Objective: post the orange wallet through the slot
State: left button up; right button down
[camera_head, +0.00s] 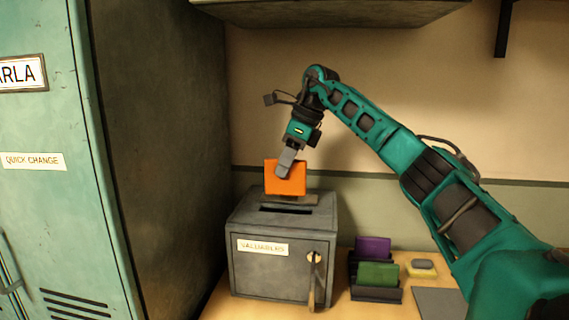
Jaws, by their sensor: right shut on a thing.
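The orange wallet (292,186) is held upright in my right gripper (285,170), which is shut on its upper part. The wallet is above the top of the grey metal box labelled "VALUABLES" (250,270). The dark slot (284,210) shows in the box top, just below and in front of the wallet in the picture. I cannot tell whether the wallet is exactly over the slot or a little behind it. My left gripper is not in view.
A dark rack (376,294) with a purple wallet (373,246) and a green wallet (379,273) stands right of the box. A yellow item (423,264) and a grey mat (438,302) lie further right. A teal locker (50,130) is at left. A shelf (330,10) hangs above.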

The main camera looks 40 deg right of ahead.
aim_at(283, 195)
jog(key=shift+s+f, duration=0.15)
jog(key=shift+f, duration=1.05)
jog(key=shift+f+b, duration=0.4)
jog(key=shift+f, duration=0.85)
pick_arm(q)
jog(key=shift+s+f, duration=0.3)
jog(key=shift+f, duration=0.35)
pick_arm(e)
jog(key=shift+f, duration=0.5)
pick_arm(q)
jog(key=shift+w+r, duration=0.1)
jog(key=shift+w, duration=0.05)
pick_arm(e)
jog(key=c, duration=0.9)
grip_release()
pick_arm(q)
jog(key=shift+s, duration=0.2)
pick_arm(e)
jog(key=o, duration=0.8)
